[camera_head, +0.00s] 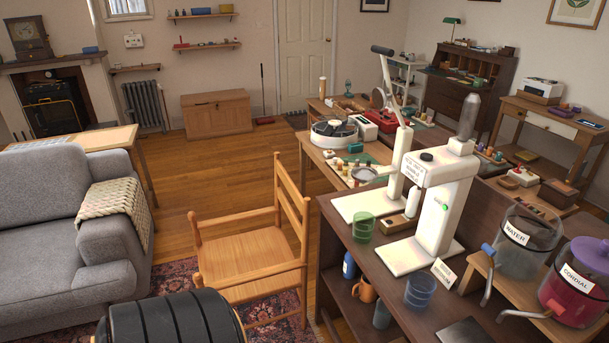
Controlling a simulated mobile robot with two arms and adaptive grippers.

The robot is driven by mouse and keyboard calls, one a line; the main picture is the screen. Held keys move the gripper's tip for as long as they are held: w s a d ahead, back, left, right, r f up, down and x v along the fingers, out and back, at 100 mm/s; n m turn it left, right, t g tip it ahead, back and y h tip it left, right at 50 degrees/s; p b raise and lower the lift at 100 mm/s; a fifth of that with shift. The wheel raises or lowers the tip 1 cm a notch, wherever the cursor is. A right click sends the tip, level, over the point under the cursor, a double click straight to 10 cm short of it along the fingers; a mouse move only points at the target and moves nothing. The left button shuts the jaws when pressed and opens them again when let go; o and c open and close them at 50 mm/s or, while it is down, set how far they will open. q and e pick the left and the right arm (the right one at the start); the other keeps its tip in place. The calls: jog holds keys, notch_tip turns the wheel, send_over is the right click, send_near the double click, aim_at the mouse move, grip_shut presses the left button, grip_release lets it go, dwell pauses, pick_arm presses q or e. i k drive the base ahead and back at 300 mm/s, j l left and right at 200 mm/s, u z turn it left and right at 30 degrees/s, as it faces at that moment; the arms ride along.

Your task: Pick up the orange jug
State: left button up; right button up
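A small orange jug (365,290) with a handle stands on the shelf below the top of the dark wooden counter (345,235) at the lower right. A blue bottle (349,265) is beside it, up and to the left. A grey-blue cup (382,315) is close to it, lower and to the right. The counter top overhangs the shelf, and part of the jug's surroundings is in shadow. Neither of my grippers is in view.
On the counter stand a green glass (363,227), a blue glass (420,291), a white machine (440,205), and water (528,243) and cordial (578,285) dispensers. A wooden chair (250,265) stands left of the counter. Open wooden floor (215,190) lies beyond it, with a grey sofa (50,220) at left.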

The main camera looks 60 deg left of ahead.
aim_at(367, 292)
jog(key=u, duration=1.3)
jog(key=i+j, duration=0.2)
jog(key=j, duration=0.15)
jog(key=i+j, duration=0.2)
jog(key=j, duration=0.15)
